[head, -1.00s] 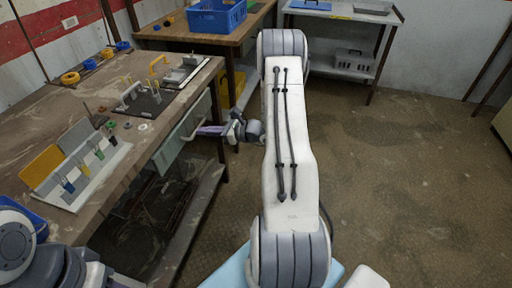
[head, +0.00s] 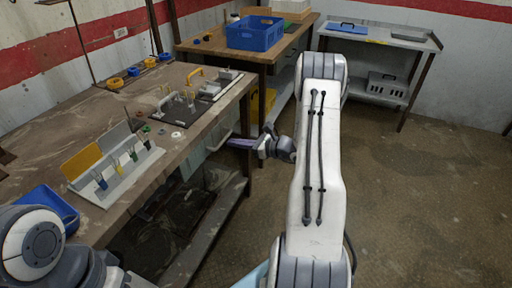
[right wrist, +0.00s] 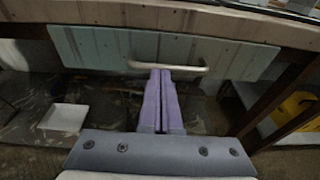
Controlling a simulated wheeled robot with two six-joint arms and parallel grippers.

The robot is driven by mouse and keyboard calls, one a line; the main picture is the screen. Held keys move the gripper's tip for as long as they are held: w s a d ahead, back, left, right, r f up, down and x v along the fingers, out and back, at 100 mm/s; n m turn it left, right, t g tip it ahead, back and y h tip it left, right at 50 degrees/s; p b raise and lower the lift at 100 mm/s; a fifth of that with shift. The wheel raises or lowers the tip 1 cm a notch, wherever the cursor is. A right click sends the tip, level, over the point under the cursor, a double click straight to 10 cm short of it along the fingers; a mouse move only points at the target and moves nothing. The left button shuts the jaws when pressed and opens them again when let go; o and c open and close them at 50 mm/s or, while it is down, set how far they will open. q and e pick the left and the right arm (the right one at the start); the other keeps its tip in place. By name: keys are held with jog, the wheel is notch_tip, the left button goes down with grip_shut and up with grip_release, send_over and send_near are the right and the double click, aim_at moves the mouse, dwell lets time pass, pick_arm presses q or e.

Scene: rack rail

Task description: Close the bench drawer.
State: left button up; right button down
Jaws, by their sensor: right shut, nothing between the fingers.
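The bench drawer shows its pale teal front (right wrist: 95,48) in the right wrist view, just under the bench top's edge. A pale bar handle (right wrist: 192,70) runs across its middle. In the head view the drawer front (head: 193,160) is seen steeply from the side, partly under the bench edge. No drawer interior shows; I cannot tell whether a small gap remains. My right gripper (right wrist: 162,74) is shut and empty, its purple fingertips at the handle; contact is unclear. It also shows in the head view (head: 230,143), pointing left at the drawer. My left gripper is out of view.
The wooden bench (head: 60,135) carries a rack with tools (head: 115,170), a dark board with yellow-handled parts (head: 185,108) and a blue bin (head: 45,208). A second table with a blue crate (head: 255,34) stands behind. The floor at right is clear.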

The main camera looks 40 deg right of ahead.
jog(key=v, duration=1.2)
jog(key=s+a+r+n+g+y, duration=0.15)
jog(key=a+n+g, duration=0.5)
jog(key=a, duration=0.65)
jog(key=s+a+r+n+g+y, duration=0.1)
jog(key=a+r+n+g+y, duration=0.35)
jog(key=a, duration=0.75)
jog(key=s+a+r+n+g+h, duration=0.1)
jog(key=s+a+n+g+h, duration=0.1)
jog(key=s+a+n+h, duration=0.7)
jog(key=s+a+r+n+g+h, duration=0.1)
jog(key=s+a+n+h, duration=0.2)
jog(key=s+n, duration=1.05)
notch_tip(320, 180, up, 12)
jog(key=w+n+p, duration=0.3)
jog(key=n+p, duration=0.1)
jog(key=p, duration=0.8)
jog(key=shift+r, duration=0.2)
jog(key=shift+a, duration=0.15)
